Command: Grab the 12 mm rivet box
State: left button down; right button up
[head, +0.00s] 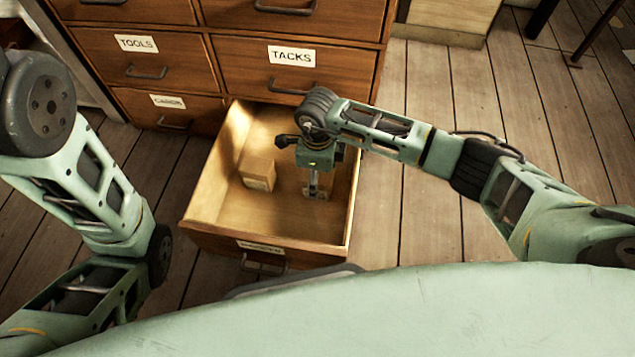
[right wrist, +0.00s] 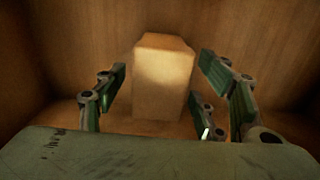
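In the head view a small tan cardboard box (head: 258,174) with an unreadable label stands in the open wooden drawer (head: 197,215). My right gripper (head: 317,192) reaches down inside the drawer, to the right of that box and apart from it. A tan shape, perhaps a second box (head: 342,182), shows partly behind the gripper. In the right wrist view the right gripper's fingers are spread, with a plain tan box (right wrist: 163,80) between and beyond them. I cannot tell which box this is, and no rivet size is readable. My left gripper is out of view.
The drawer's walls stand close around the right gripper. The cabinet behind has shut drawers labelled TOOLS (head: 135,43) and TACKS (head: 291,56), with another at lower left. Bare plank floor (head: 395,215) lies to the right. My left arm is at the left.

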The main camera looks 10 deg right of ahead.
jog(key=c, duration=1.5)
jog(key=shift+r, duration=0.1)
